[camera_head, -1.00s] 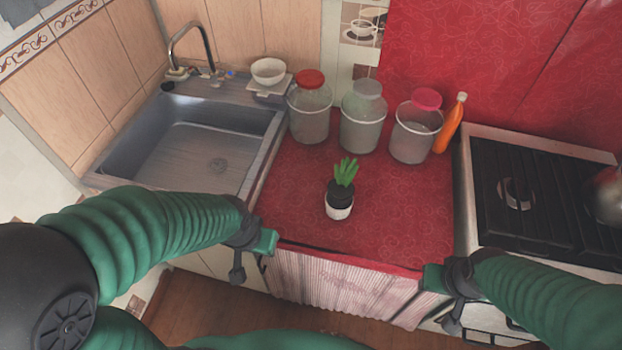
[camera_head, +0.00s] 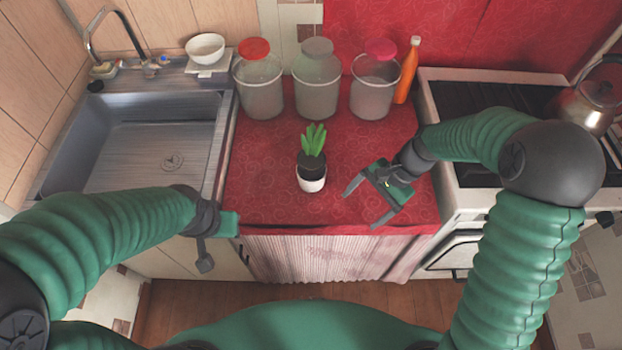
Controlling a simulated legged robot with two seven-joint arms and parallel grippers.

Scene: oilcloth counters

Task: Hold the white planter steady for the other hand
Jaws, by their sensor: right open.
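The white planter (camera_head: 312,184) stands upright on the red oilcloth counter (camera_head: 262,190), near its front middle. Its upper part is dark, and a green succulent (camera_head: 313,140) grows from it. My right gripper (camera_head: 361,208) is open and empty to the right of the planter. Its two fingers point left toward the planter, apart from it. My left gripper (camera_head: 230,224) is at the counter's front left edge, left of the planter and away from it. Its fingers do not show clearly enough to tell open from shut.
Three lidded jars (camera_head: 318,85) stand in a row behind the planter, with an orange bottle (camera_head: 407,72) at their right. A sink (camera_head: 150,150) lies left. A stove (camera_head: 465,98) with a kettle (camera_head: 588,103) lies right. The counter around the planter is clear.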

